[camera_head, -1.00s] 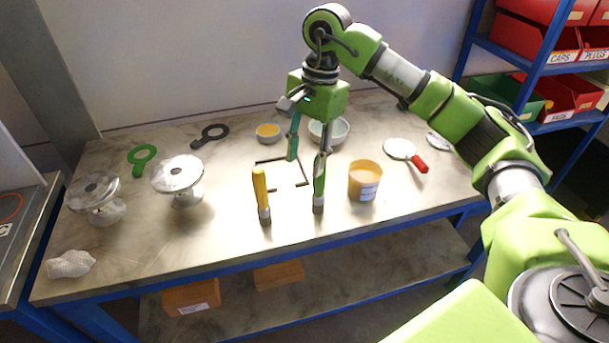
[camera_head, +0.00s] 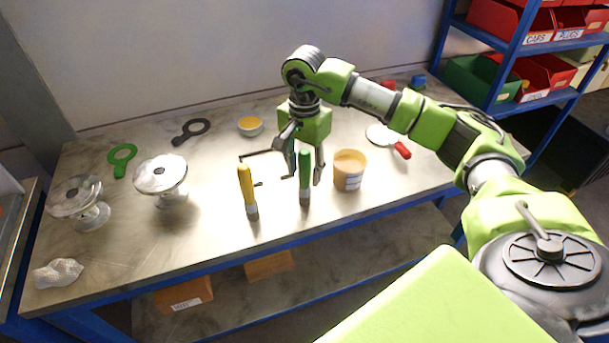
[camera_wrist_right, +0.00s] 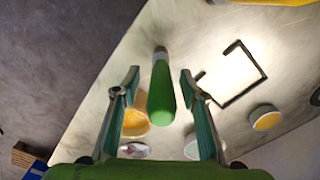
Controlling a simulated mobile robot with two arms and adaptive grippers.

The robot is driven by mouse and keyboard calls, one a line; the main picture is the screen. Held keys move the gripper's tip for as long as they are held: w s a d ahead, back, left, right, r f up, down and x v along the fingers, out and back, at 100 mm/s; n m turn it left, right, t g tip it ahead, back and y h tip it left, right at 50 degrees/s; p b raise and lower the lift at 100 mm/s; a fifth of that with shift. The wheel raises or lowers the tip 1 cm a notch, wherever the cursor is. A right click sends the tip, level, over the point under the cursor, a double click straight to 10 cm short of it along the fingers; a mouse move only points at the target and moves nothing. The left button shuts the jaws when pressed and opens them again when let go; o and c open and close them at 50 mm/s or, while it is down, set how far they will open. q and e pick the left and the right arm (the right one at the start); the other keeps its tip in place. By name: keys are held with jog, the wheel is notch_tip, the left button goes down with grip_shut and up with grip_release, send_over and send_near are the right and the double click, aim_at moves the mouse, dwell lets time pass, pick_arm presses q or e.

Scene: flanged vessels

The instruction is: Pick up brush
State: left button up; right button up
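A brush with a green handle (camera_head: 305,170) stands upright near the table's front edge, handle up. A second brush with a yellow handle (camera_head: 246,185) stands upright to its left. My right gripper (camera_head: 304,179) is open, with its fingers to either side of the green handle. In the right wrist view the green handle (camera_wrist_right: 162,92) lies between the two open fingers (camera_wrist_right: 158,76), with gaps on both sides. Part of the yellow handle (camera_wrist_right: 246,8) shows at the top edge there. My left gripper is not in view.
An orange-filled tub (camera_head: 349,172) stands just right of the green brush. A dark frame (camera_head: 262,153) lies behind the brushes. Two flanged vessels (camera_head: 162,178) (camera_head: 80,202) and a crumpled white cloth (camera_head: 58,273) are at left. A red-handled round tool (camera_head: 382,135) lies at right.

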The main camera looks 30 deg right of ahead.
aim_at(304, 177)
jog(key=shift+w+d+f, duration=0.1)
jog(key=shift+w+f, duration=0.05)
jog(key=shift+f, duration=1.4)
jog(key=shift+c, duration=1.4)
grip_shut()
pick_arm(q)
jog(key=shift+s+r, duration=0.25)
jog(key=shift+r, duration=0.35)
pick_arm(e)
jog(key=shift+r, duration=0.1)
jog(key=shift+r, duration=0.1)
